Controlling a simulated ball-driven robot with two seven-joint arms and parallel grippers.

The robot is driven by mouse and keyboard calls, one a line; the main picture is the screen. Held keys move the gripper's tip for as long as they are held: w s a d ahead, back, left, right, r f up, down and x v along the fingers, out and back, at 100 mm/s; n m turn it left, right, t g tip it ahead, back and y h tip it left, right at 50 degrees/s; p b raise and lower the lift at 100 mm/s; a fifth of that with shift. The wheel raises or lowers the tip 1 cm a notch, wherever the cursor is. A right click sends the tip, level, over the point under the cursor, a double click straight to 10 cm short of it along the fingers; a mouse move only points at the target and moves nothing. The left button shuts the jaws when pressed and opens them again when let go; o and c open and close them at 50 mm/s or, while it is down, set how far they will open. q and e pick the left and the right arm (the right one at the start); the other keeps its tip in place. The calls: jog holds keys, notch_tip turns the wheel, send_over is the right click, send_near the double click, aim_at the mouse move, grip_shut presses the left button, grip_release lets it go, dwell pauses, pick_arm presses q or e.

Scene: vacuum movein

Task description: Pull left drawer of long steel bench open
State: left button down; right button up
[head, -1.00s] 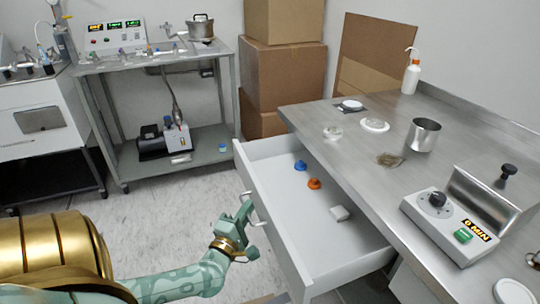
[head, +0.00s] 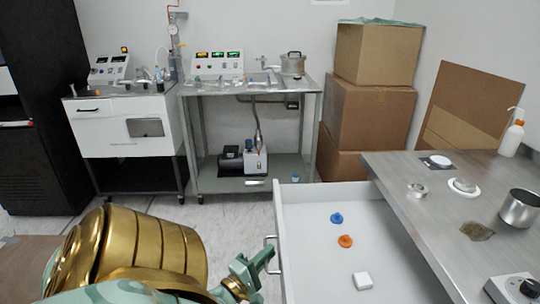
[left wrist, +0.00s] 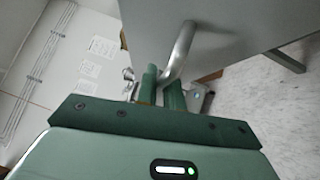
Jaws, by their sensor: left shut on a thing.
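The steel bench (head: 425,195) stands at the right in the head view. Its white left drawer (head: 300,215) is pulled well out to the left. It holds a blue piece (head: 337,218), an orange piece (head: 345,241) and a small white block (head: 362,281). A bar handle (head: 268,243) is on the drawer's front. My left gripper (head: 263,258) is shut on this handle. In the left wrist view, the fingers (left wrist: 161,84) close around the near end of the bent metal handle (left wrist: 180,50), against the grey drawer front (left wrist: 230,25). My right gripper is out of view.
On the bench are a metal cup (head: 520,208), a wash bottle (head: 512,138), small dishes and a control box (head: 515,288). Cardboard boxes (head: 368,105) stack behind. A wheeled steel cart (head: 195,130) with a pump below stands at the back. Floor between cart and drawer is clear.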

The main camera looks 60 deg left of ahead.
pick_arm(q)
jog(key=shift+f, duration=0.1)
jog(key=c, duration=1.5)
grip_release()
jog(key=p+v, duration=0.2)
jog(key=v, duration=1.4)
jog(key=shift+s+d, duration=0.1)
jog(key=shift+s, duration=0.1)
